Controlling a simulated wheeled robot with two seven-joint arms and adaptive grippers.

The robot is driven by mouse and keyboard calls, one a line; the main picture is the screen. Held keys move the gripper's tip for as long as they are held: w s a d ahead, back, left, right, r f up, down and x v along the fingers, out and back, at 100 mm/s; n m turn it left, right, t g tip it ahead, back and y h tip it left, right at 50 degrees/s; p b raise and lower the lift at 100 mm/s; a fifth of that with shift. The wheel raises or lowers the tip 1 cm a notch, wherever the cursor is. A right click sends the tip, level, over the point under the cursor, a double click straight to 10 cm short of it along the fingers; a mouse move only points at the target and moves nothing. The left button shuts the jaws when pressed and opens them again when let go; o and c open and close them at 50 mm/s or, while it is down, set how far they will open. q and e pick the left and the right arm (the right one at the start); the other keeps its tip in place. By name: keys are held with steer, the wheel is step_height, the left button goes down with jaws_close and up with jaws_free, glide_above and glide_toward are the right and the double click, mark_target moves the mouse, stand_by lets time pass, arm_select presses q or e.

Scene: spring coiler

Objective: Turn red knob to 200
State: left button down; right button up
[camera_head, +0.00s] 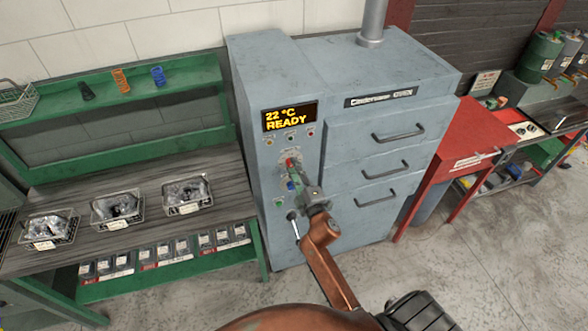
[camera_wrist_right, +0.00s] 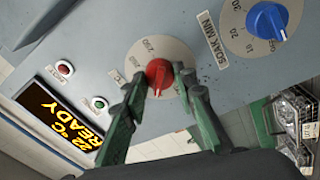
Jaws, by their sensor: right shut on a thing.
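The red knob (camera_wrist_right: 159,74) sits on a round pale dial on the front panel of the grey oven (camera_head: 350,130). It also shows in the head view (camera_head: 290,162). My right gripper (camera_wrist_right: 160,82) has its green fingers on both sides of the red knob and is shut on it. In the head view my right gripper (camera_head: 312,192) reaches the panel from below. The display (camera_head: 289,117) reads 22 °C READY. The knob's exact setting is hard to read, as the fingers cover part of the dial. My left gripper is not in view.
A blue knob (camera_wrist_right: 267,21) on a SOAK MIN dial is beside the red one. Small buttons (camera_wrist_right: 99,103) lie by the display. A lever (camera_head: 293,224) is low on the panel. A green workbench (camera_head: 120,190) with wire baskets stands left; a red cabinet (camera_head: 468,145) stands right.

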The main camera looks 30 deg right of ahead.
steer(key=shift+f, duration=0.1)
steer(key=o, duration=1.2)
steer(key=shift+c, duration=0.2)
steer(key=s+a+f, duration=0.1)
steer(key=s+a, duration=0.1)
steer(key=s, duration=0.9)
steer(key=shift+s, duration=0.4)
steer(key=shift+f, duration=0.1)
